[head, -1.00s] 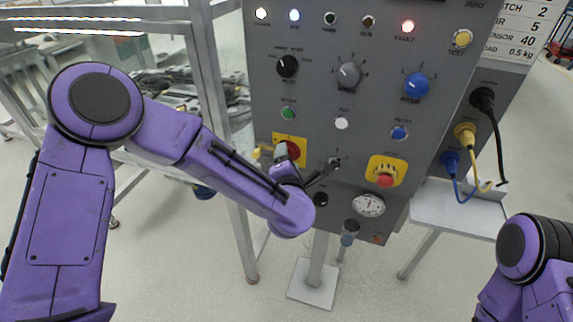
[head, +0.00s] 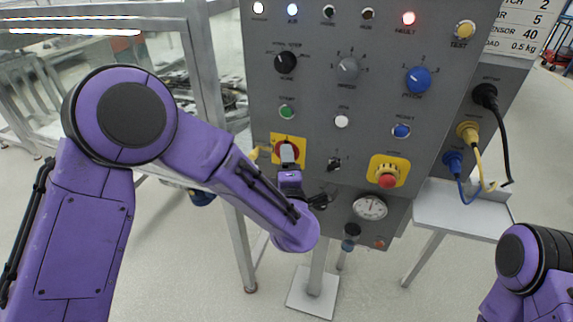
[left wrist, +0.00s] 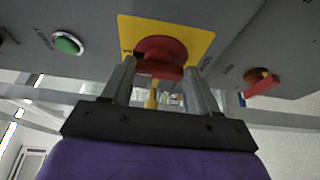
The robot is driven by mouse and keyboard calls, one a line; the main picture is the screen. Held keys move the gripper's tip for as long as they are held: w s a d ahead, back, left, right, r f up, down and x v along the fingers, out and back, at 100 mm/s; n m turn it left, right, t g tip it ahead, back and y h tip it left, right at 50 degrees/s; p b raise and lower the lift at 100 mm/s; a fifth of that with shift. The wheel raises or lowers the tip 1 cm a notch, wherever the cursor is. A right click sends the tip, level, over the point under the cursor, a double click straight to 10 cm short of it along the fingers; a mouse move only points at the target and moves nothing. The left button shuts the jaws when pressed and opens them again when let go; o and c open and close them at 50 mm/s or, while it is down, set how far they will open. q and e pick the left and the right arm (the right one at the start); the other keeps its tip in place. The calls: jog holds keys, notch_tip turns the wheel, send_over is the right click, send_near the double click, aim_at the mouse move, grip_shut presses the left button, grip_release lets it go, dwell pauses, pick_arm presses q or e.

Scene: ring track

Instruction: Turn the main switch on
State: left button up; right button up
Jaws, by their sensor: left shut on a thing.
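The main switch (head: 283,143) is a red rotary handle on a yellow plate (head: 300,142) at the left of the grey control panel. In the left wrist view the red handle (left wrist: 160,48) lies between the fingertips, in front of its yellow plate (left wrist: 200,38). My left gripper (head: 289,152) is at the switch and shut on the handle; its fingers (left wrist: 160,72) stand on both sides of it. The gripper hides part of the handle in the head view, so its exact angle is hard to tell. My right gripper is out of view; only part of that arm shows.
A red emergency button (head: 387,181) on a yellow base sits right of the switch, with a black key-like switch (head: 334,164) between. A green button (head: 286,112) is just above. Cables (head: 505,140) hang at the panel's right side.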

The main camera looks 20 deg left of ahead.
pick_arm(q)
jog(key=shift+f, duration=0.1)
jog(key=o, duration=1.1)
jog(key=shift+c, duration=0.2)
jog(key=b+v, duration=0.2)
jog(key=v, duration=0.8)
jog(key=shift+s, duration=0.35)
